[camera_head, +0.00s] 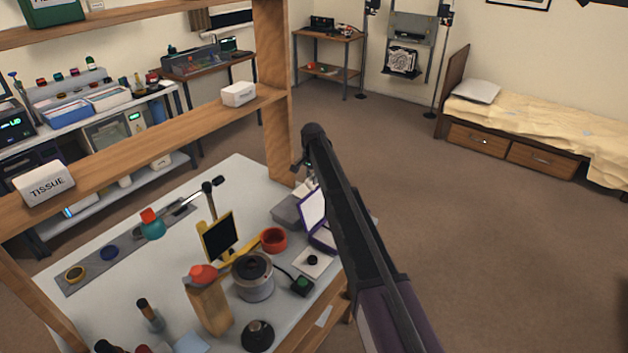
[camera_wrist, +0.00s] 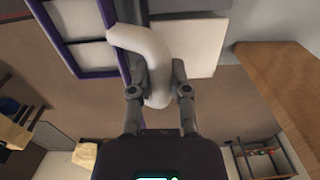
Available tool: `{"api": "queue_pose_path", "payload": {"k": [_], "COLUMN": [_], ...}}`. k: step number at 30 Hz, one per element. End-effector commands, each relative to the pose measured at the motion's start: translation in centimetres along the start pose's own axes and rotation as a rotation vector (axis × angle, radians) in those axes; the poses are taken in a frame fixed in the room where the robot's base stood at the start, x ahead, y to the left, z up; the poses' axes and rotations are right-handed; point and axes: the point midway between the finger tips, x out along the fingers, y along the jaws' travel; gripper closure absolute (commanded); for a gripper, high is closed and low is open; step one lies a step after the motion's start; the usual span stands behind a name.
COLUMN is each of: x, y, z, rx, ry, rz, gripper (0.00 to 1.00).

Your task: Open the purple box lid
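The purple box (camera_head: 322,237) sits at the right edge of the white table in the head view. Its purple-rimmed lid (camera_head: 312,208) stands raised and tilted, with a pale inner face. In the wrist view, a purple-framed part of the box (camera_wrist: 88,40) with pale panels is at upper left. My gripper (camera_wrist: 159,65) has its two fingers apart, pointing toward the box side. In the head view my arm hides the fingertips.
On the white table (camera_head: 130,280), left of the box, stand a yellow-framed stand (camera_head: 220,236), a red ring (camera_head: 273,240), a grey cylindrical pot (camera_head: 253,277) and a wooden block (camera_head: 208,303). A wooden shelf post (camera_head: 273,130) rises behind. Open floor lies right.

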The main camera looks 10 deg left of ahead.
Motion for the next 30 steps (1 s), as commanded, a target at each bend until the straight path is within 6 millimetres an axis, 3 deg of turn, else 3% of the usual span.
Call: {"api": "queue_pose_path", "payload": {"k": [1,3,4,17,30], "x": [0.0,0.0,0.0,-0.2,-2.0], "y": [-0.1,-0.1,-0.1,-0.1,-1.1], "z": [0.0,0.0,0.0,0.1,0.0], "rx": [-0.001,-0.001,-0.001,-0.001,-0.001], "ry": [0.000,0.000,0.000,0.000,0.000], "rz": [-0.002,-0.001,-0.001,-0.001,-0.001], "gripper": [0.65,0.44,0.41,0.41,0.41]}}
